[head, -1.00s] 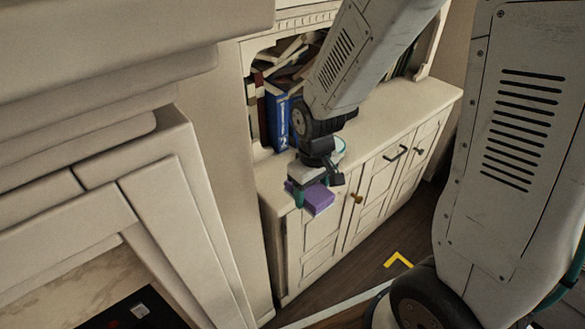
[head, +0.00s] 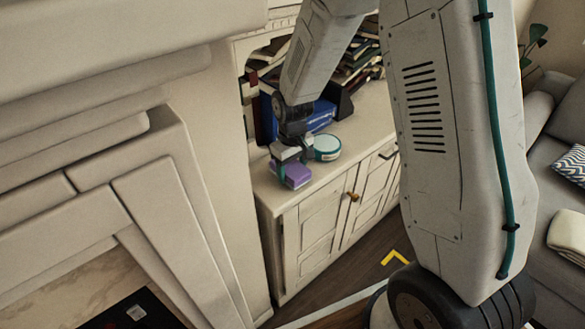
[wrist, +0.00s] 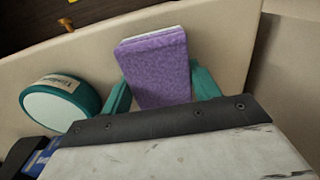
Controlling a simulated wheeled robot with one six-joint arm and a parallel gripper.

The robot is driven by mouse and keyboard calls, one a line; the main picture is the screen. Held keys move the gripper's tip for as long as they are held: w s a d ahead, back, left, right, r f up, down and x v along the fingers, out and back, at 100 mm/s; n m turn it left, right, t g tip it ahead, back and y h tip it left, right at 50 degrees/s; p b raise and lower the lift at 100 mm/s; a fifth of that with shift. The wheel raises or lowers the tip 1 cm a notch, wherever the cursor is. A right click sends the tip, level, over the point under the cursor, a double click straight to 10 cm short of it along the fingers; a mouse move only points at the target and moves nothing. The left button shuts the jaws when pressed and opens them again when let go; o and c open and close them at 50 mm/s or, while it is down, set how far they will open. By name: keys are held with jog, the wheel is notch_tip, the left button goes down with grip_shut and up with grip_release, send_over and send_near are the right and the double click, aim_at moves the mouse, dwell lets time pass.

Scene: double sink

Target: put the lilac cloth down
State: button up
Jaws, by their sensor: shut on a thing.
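The lilac cloth (head: 297,176) is a small purple block with a pale edge. It is over the left end of the cream cabinet top (head: 345,163), near the front edge; I cannot tell if it touches the surface. My gripper (head: 286,163) is shut on it from above. In the wrist view the cloth (wrist: 157,68) sits between the two teal fingers of my gripper (wrist: 162,88). The lower part of the cloth is hidden behind the dark gripper edge.
A round teal tin (head: 327,147) with a pale lid stands close to the right of the cloth; it also shows in the wrist view (wrist: 62,103). Blue books (head: 318,118) lie behind. A pale fireplace surround (head: 165,215) stands at the left.

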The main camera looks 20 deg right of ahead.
aim_at(292, 167)
jog(key=o, duration=1)
notch_tip(292, 167, up, 12)
jog(key=s+d+r+m, duration=0.2)
jog(key=s+r, duration=1)
jog(key=s, duration=0.2)
jog(key=shift+m+t, duration=0.6)
jog(key=shift+m, duration=0.2)
jog(key=s, duration=0.5)
jog(key=s+r, duration=0.1)
jog(key=s, duration=0.4)
jog(key=s+r, duration=0.1)
jog(key=s, duration=0.4)
jog(key=shift+s+d+r, duration=0.1)
jog(key=shift+d+r, duration=0.1)
jog(key=shift+d, duration=0.2)
jog(key=shift+o, duration=0.6)
